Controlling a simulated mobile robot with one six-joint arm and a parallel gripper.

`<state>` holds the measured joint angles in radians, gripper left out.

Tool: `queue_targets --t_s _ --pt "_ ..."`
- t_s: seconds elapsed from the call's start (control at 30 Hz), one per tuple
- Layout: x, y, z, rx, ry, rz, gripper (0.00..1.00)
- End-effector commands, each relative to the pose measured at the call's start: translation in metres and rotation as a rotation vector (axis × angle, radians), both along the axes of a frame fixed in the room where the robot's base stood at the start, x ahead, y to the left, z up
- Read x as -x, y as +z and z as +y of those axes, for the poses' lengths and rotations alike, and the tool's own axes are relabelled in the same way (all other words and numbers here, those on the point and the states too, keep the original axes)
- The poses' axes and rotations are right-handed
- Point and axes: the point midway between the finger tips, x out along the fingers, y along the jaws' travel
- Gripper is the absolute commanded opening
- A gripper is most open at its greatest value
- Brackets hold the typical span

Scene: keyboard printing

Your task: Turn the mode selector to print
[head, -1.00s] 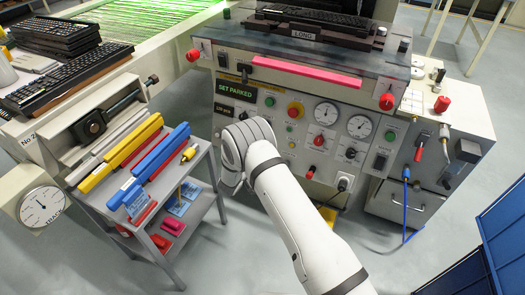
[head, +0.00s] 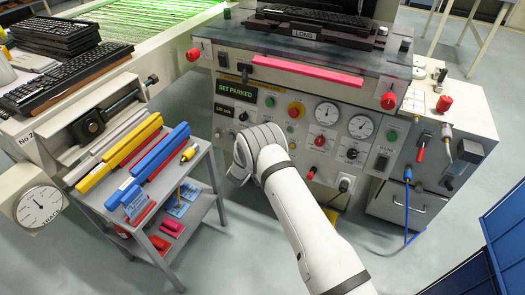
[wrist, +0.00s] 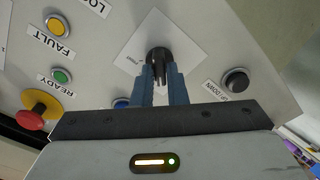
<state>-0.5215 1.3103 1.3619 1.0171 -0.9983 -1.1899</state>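The selector I take to be the mode selector is a black knob (wrist: 158,55) on a white label plate (wrist: 186,42) in the wrist view.
Around the knob are a black button (wrist: 236,80), a yellow FAULT lamp (wrist: 58,26), a green READY lamp (wrist: 62,76) and a red mushroom button (wrist: 32,117). A grey cart (head: 205,205) with coloured bars stands left of my arm. A blue cable (head: 406,200) hangs at right.

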Motion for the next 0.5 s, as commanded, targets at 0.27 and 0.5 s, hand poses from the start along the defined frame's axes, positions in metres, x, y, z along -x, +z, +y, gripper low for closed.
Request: queue_targets --t_s 0.27,0.5 --pt "0.0 0.0 -0.0004 0.0 0.0 0.0 0.0" --pt "0.0003 -0.0006 -0.0013 -0.016 -0.008 -0.007 0.0"
